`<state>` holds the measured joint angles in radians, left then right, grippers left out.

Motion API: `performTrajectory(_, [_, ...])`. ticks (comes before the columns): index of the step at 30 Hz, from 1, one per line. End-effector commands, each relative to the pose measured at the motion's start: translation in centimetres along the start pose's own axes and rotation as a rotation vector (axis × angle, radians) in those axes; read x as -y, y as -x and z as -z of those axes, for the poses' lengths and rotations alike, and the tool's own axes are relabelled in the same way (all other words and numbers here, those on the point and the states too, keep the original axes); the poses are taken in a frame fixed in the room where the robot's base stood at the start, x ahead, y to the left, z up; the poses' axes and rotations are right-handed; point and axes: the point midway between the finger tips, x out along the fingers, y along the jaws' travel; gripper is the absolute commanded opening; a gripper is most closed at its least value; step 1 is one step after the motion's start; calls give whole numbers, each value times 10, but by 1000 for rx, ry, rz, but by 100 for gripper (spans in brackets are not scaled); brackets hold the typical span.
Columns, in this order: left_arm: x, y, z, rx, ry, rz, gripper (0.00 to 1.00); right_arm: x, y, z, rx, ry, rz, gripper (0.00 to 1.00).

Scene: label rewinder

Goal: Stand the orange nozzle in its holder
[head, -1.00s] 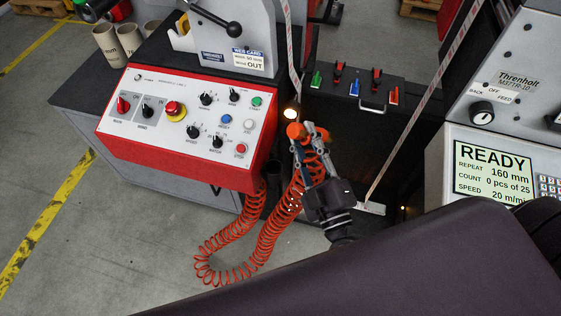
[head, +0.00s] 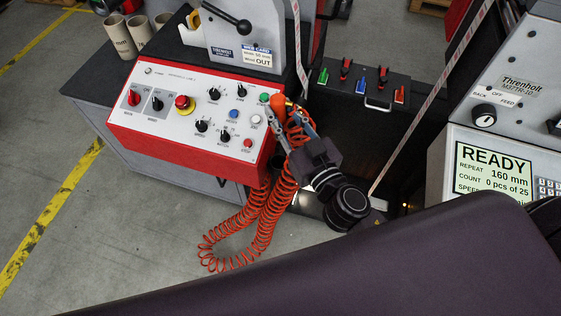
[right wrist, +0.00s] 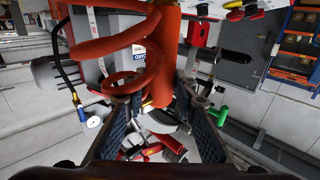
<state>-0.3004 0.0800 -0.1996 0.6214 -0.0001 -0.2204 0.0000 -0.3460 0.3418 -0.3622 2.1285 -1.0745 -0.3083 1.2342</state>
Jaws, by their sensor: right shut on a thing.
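The orange nozzle (head: 277,104) is in the jaws of my right gripper (head: 288,113), beside the right edge of the red control panel. A coiled orange hose (head: 265,225) hangs below it in a loop. In the right wrist view, the nozzle's orange body (right wrist: 165,55) runs between the two fingers (right wrist: 160,106), with hose coils around its left side. A dark, tube-like shape (head: 278,163) beside the panel's lower right may be the holder; it is partly hidden by the hose and gripper. My left gripper does not show.
The red control panel (head: 120,117) with knobs and buttons is just left of the gripper. A dark box with colored levers (head: 330,97) stands to the right. The READY display machine (head: 437,165) is farther right.

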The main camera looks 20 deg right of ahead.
Motion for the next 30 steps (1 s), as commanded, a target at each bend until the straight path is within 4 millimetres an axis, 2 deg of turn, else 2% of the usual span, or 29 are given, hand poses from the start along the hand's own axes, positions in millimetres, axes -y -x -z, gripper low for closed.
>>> performTrajectory(1, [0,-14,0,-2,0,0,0,0,0,-23,4,-1,-4,0])
performTrajectory(3, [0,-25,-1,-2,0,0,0,0,1,-43,4,-2,-3,0])
performTrajectory(12, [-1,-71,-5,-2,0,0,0,0,1,-110,2,4,0,0])
performTrajectory(15, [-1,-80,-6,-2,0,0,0,0,1,-124,1,3,0,0])
performTrajectory(22, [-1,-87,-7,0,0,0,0,0,1,-140,2,2,0,0])
performTrajectory(27, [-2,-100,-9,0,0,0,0,0,1,-167,3,5,0,0])
performTrajectory(30, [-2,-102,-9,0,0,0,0,0,1,-175,1,4,-1,0])
